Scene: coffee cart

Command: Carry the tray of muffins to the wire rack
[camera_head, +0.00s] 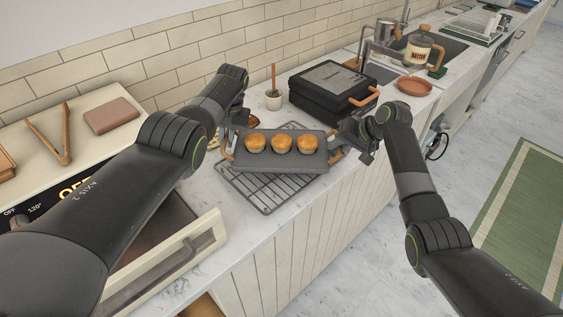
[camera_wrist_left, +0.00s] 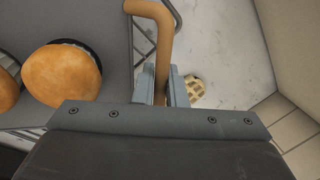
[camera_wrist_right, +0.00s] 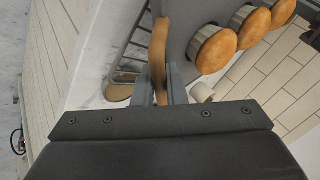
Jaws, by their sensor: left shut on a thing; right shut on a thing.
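The dark grey tray (camera_head: 285,166) carries three muffins (camera_head: 281,143) in a row and is over the wire rack (camera_head: 262,191) on the counter. Whether it touches the rack I cannot tell. My left gripper (camera_head: 229,146) is shut on the tray's left handle, a tan bar (camera_wrist_left: 160,50) in the left wrist view. My right gripper (camera_head: 340,148) is shut on the right handle, which shows in the right wrist view (camera_wrist_right: 158,50). The tray looks about level. Part of the rack is hidden under the tray.
A black press (camera_head: 330,88) with a copper handle and a small pot (camera_head: 273,100) stand behind the tray. An oven (camera_head: 165,255) with its door open is at left, with tongs (camera_head: 62,140) on top. A waffle (camera_wrist_left: 196,86) lies near the left handle.

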